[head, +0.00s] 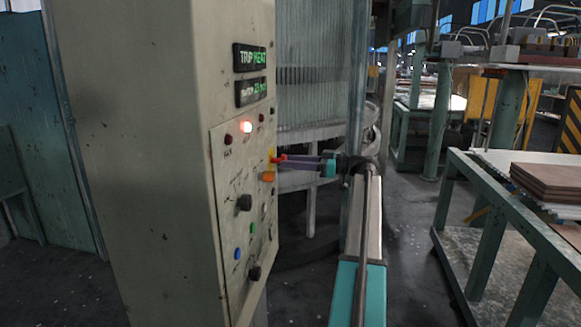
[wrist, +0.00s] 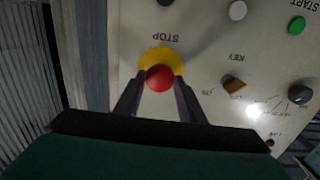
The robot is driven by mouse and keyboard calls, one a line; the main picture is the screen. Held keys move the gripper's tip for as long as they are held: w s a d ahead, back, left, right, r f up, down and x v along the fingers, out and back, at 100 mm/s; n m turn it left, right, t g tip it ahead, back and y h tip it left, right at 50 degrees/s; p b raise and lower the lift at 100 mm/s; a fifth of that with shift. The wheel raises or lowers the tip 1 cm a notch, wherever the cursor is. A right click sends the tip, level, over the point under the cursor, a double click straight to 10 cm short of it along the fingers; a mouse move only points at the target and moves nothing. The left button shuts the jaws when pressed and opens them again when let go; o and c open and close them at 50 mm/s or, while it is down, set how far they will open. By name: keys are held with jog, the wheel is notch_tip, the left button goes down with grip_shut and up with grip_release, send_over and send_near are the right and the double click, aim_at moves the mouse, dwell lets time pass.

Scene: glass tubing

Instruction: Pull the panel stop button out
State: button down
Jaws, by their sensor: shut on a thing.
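The stop button is a red mushroom head (wrist: 160,78) on a yellow collar (wrist: 162,56), under the upside-down word STOP in the wrist view. In the head view the red button (head: 281,158) stands out from the panel face (head: 240,190). My gripper (wrist: 160,88) is shut on the red button, one finger on each side of it. In the head view my gripper (head: 290,161) reaches the button from the right. How far the button stands out from its collar is hard to tell.
An orange key switch (head: 267,176) sits just below the button. A lit lamp (head: 246,127), two displays (head: 250,74), black knobs (head: 244,203) and a blue button (head: 238,254) share the cabinet. A green bench with brown boards (head: 545,180) stands at right.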

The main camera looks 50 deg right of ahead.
jog(key=shift+s+f, duration=0.1)
jog(key=shift+s, duration=0.1)
jog(key=c, duration=1.1)
grip_release()
jog(key=shift+s+d, duration=0.1)
jog(key=shift+s, duration=0.05)
jog(key=b+v, duration=0.2)
jog(key=v, duration=1.1)
jog(key=shift+s+d, duration=0.15)
jog(key=shift+s, duration=0.1)
